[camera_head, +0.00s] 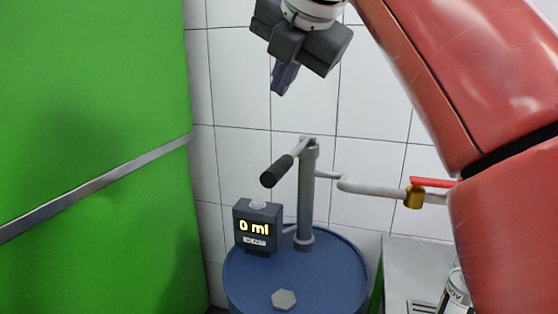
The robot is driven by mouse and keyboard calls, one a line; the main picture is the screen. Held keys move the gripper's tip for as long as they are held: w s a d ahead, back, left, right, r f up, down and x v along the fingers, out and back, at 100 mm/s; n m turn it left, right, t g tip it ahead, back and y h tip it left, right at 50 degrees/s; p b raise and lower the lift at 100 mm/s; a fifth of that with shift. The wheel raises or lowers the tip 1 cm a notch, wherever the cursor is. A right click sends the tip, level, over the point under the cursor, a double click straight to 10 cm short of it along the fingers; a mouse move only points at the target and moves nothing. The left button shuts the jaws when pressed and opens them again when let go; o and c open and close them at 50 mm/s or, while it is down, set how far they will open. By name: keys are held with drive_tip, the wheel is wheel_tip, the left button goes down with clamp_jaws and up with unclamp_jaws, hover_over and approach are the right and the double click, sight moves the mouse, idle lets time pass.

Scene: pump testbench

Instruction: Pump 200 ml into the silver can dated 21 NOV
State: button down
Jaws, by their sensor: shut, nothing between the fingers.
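My gripper (283,82) is shut and empty, high above the pump against the tiled wall. The hand pump (307,195) stands on a blue drum (330,290); its lever with a dark grip (276,171) points left and down. A meter (257,226) beside the pump column reads 0 ml. A spout pipe (370,188) runs right to a brass valve (414,197) with a red handle (432,182). A silver can (456,292) shows partly at the lower right; its label reads "NOV", but the day is not readable. My arm hides part of it.
A green panel (95,130) with a metal rail (100,187) fills the left side. A grey bench (405,262) with a slotted grate stands right of the drum. The space between my gripper and the pump is clear.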

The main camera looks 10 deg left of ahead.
drive_tip(key=b, duration=0.3)
hover_over(281, 164)
wheel_tip(281, 164, down, 7)
drive_tip(key=shift+w+f, duration=0.1)
drive_tip(key=shift+f, duration=0.05)
drive_tip(key=shift+f+b, duration=0.45)
drive_tip(key=shift+f, duration=0.1)
drive_tip(key=shift+f, duration=0.1)
idle(1.4)
drive_tip(key=shift+f, duration=0.3)
